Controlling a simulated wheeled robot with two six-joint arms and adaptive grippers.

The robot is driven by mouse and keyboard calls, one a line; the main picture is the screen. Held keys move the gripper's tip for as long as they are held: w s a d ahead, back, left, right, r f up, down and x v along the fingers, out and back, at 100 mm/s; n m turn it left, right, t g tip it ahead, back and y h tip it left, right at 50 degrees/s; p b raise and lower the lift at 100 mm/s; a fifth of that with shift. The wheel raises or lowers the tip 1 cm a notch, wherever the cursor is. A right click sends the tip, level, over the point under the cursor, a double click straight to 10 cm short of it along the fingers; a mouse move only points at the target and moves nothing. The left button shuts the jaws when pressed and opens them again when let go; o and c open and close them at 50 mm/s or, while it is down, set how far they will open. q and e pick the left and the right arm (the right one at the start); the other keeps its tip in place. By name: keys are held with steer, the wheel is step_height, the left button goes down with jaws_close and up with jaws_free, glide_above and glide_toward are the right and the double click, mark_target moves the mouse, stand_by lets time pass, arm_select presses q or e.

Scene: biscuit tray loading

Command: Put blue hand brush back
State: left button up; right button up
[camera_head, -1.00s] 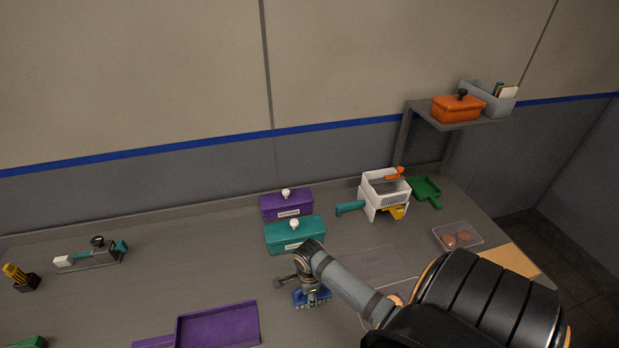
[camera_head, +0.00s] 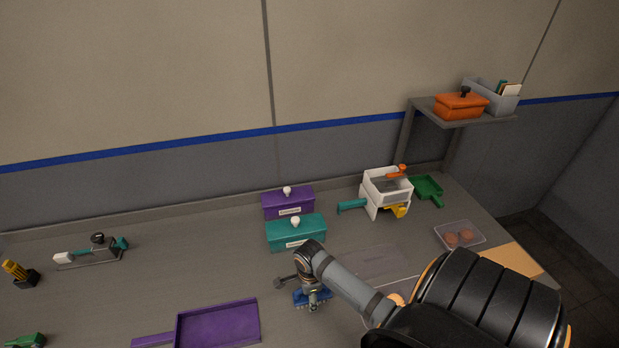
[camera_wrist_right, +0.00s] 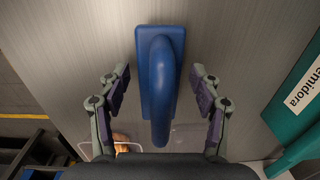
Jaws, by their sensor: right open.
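The blue hand brush (camera_head: 303,300) lies on the worktop in the head view, in front of the teal lidded box and partly hidden by my right gripper. In the right wrist view its blue back and arched handle (camera_wrist_right: 160,85) sit between my two fingers. My right gripper (camera_wrist_right: 160,92) is open, with one finger on each side of the brush and a visible gap to both. In the head view my right gripper (camera_head: 314,297) is right over the brush. My left gripper is out of view.
A teal box (camera_head: 290,236) and a purple box (camera_head: 284,206) stand behind the brush. A purple dustpan (camera_head: 218,326) lies at front left. A white container (camera_head: 378,194) stands at back right. A clear tray (camera_head: 441,236) is further right. The worktop's left middle is mostly clear.

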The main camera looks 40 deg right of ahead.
step_height(320, 180, up, 12)
steer(key=shift+s+r+p, duration=0.1)
steer(key=shift+s+p, duration=0.05)
steer(key=shift+p, duration=0.15)
steer(key=shift+a, duration=0.1)
stand_by(0.4)
